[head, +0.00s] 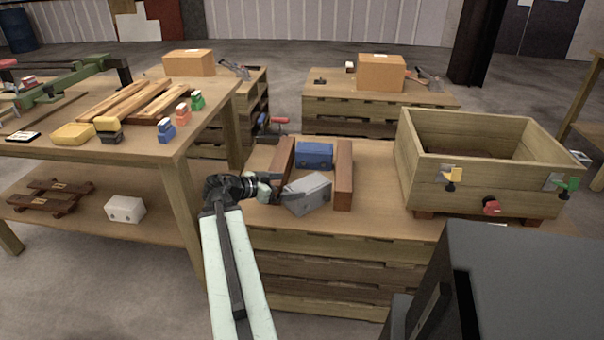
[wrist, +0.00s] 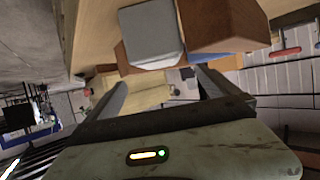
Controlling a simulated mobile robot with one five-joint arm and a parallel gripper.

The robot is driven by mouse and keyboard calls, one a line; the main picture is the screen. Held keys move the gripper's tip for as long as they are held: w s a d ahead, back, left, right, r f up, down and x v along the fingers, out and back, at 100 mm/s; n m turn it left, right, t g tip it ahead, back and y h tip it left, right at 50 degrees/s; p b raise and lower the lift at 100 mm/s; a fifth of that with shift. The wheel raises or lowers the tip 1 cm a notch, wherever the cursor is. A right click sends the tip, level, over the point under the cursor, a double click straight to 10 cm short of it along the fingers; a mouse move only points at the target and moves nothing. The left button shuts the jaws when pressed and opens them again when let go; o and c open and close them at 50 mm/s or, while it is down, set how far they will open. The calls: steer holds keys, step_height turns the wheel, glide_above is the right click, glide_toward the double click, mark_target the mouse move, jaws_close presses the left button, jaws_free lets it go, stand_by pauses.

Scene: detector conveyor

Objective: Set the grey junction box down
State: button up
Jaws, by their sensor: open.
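A large wooden crate (head: 418,172) with coloured clamps stands to the right. The left workbench (head: 150,145) holds planks and small coloured blocks; a white box (head: 125,209) is on its lower shelf. Cardboard boxes (head: 381,73) stand behind. Bare tabletop lies between the right block and the crate.

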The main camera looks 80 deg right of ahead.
steer(key=shift+v, duration=1)
steer(key=shift+w, duration=0.15)
